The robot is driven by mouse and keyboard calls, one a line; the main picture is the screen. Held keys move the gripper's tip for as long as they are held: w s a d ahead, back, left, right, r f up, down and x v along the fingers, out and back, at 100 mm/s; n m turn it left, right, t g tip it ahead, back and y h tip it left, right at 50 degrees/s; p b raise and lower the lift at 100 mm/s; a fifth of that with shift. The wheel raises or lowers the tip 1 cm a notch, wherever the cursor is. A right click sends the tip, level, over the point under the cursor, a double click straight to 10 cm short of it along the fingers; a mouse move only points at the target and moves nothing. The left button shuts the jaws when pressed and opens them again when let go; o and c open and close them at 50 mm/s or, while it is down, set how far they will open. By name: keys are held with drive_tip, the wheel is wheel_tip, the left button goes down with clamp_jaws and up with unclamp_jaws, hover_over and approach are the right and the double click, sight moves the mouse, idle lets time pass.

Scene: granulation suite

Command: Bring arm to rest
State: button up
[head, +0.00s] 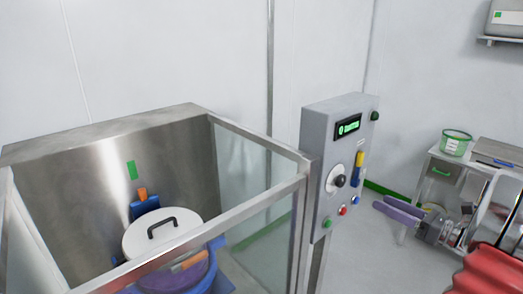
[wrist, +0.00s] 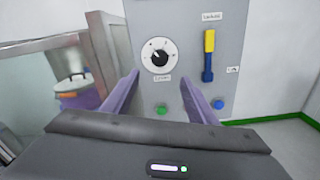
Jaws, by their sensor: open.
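My gripper (head: 382,203) is in the head view, right of the grey control panel (head: 316,170), its purple fingers pointing left toward it. The wrist view shows my gripper (wrist: 161,77) with its fingers spread apart and nothing between them. Past the fingertips are the panel's black rotary knob (wrist: 159,55) and a green button (wrist: 160,110). A yellow and blue lever (wrist: 208,55) is upright to the right of the knob, with a blue button (wrist: 218,104) below. I see no contact between fingers and panel, though the exact gap is unclear.
A steel and glass enclosure (head: 205,228) stands left of the panel, with a white-lidded vessel (head: 165,232) inside. At right, a steel cart (head: 468,165) carries a green-banded tub (head: 455,143). Some grey floor (head: 375,235) is bare between panel and cart.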

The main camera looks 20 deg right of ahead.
drive_tip(key=s+a+f+n+g, duration=0.3)
drive_tip(key=a+f+n+g, duration=0.25)
drive_tip(key=f, duration=0.35)
drive_tip(key=s+a+f+n+g, duration=0.25)
drive_tip(key=a+n+g, duration=0.45)
drive_tip(key=a+n, duration=0.45)
drive_tip(key=s+a+r+n+h, duration=0.1)
drive_tip(key=a+r+n+h, duration=0.1)
drive_tip(key=a+n, duration=0.4)
drive_tip(key=s+a+r+n+h, duration=0.2)
drive_tip(key=a+r+n, duration=0.3)
drive_tip(key=a, duration=0.5)
drive_tip(key=s+a+r+n+t+h, duration=0.1)
drive_tip(key=s+a+r+n+h, duration=0.1)
drive_tip(key=a+r+n, duration=0.2)
drive_tip(key=a+n, duration=0.3)
drive_tip(key=a, duration=0.2)
drive_tip(key=shift+s, duration=0.2)
drive_tip(key=shift+r, duration=0.1)
